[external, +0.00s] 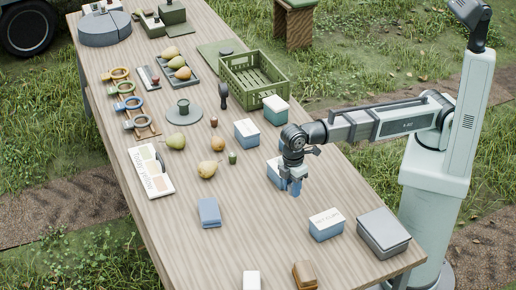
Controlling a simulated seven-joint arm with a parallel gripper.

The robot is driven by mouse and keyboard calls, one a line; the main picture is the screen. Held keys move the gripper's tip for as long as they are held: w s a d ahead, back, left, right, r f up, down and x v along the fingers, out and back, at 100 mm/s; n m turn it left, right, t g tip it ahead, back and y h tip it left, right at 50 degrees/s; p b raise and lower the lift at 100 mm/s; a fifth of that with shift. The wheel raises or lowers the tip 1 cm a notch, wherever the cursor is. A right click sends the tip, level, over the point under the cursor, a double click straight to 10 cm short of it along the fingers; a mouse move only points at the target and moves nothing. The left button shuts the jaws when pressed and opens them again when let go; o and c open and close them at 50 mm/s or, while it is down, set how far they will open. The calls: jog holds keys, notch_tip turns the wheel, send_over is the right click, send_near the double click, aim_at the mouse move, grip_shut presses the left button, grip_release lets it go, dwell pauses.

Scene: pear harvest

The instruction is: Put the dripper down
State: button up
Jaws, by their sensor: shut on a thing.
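My gripper (290,180) points down over the right half of the table, beside a white-topped blue box (274,173). It is shut on a small blue thing (296,188), which I take to be the dripper. The fingers partly cover it, and its shape is too small to make out. It is close to the tabletop, but I cannot tell whether it touches.
The wooden table (245,235) holds pears (207,169), a green crate (253,80), a white-and-blue box (326,224), a grey case (383,233), a blue block (209,212) and a chart card (151,172). Bare wood lies left of and in front of my gripper.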

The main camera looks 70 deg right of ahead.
jog(key=shift+r, duration=1.05)
jog(key=w+d+m, duration=0.2)
jog(key=w+d, duration=0.7)
jog(key=d, duration=0.1)
notch_tip(320, 180, up, 8)
jog(key=m, duration=0.8)
send_over(276, 102)
jog(key=shift+f, duration=4.55)
jog(key=shift+f, duration=0.1)
jog(key=o, duration=1)
